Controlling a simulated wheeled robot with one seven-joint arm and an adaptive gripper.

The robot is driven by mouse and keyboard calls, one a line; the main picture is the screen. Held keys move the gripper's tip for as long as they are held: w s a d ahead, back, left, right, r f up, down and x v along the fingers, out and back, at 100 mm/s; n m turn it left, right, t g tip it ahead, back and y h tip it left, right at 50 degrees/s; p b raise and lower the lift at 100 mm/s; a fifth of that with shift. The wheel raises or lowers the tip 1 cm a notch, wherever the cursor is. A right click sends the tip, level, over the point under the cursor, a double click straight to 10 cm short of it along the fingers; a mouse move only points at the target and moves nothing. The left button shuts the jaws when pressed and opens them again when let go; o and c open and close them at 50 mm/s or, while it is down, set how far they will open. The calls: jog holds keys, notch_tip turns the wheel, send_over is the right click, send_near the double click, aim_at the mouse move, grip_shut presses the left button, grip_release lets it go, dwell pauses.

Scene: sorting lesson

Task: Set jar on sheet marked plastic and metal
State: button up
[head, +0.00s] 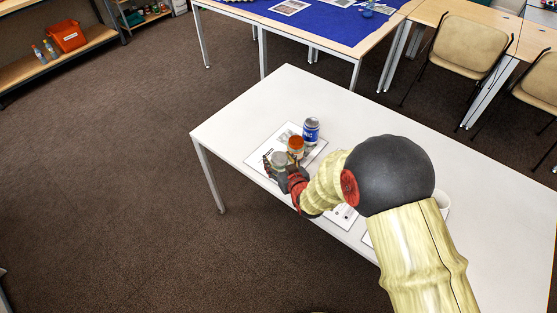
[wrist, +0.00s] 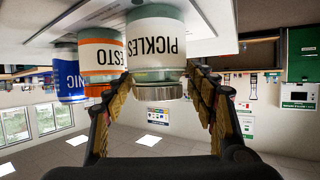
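The pickles jar (wrist: 155,62), with a white label and grey lid, is upside down in the wrist view, between my fingertips. In the head view the jar (head: 279,159) is at the near part of a printed white sheet (head: 258,157); the sheet's wording is too small to read. My gripper (wrist: 159,75) appears shut on the jar, one finger on each side. In the head view my gripper (head: 280,172) comes in from the right. I cannot tell whether the jar's base touches the sheet.
An orange-lidded pesto jar (head: 296,146) and a blue tonic can (head: 311,130) stand close behind the pickles jar. Another sheet (head: 343,216) lies right of it, partly hidden by my arm. The white table's (head: 240,120) left end is clear.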

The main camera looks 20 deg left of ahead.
jog(key=shift+o, duration=0.5)
jog(key=shift+r, duration=0.1)
jog(key=shift+s+r, duration=0.1)
jog(key=shift+r, duration=0.1)
jog(key=p+v, duration=0.3)
jog(key=v, duration=0.8)
jog(key=shift+s+d, duration=0.25)
jog(key=shift+r, duration=0.1)
jog(key=w+d+r+m+h, duration=0.2)
jog(key=w+d+r+h, duration=0.15)
jog(key=d+r, duration=0.5)
jog(key=s+d+r+m+g+h, duration=0.1)
jog(key=s+d+r+m+h, duration=0.15)
jog(key=d+r, duration=0.8)
jog(key=s+d+r+m+g, duration=0.1)
jog(key=s+d+r, duration=0.1)
jog(key=s, duration=0.5)
jog(key=s+d+r+m+g+h, duration=0.1)
jog(key=s+d+r, duration=0.2)
jog(key=s+d, duration=0.2)
jog(key=s+d+r+m+g+h, duration=0.1)
jog(key=s+d, duration=0.3)
jog(key=s, duration=0.6)
jog(key=shift+s+r+g, duration=0.25)
jog(key=shift+r+g, duration=0.35)
jog(key=shift+r, duration=0.1)
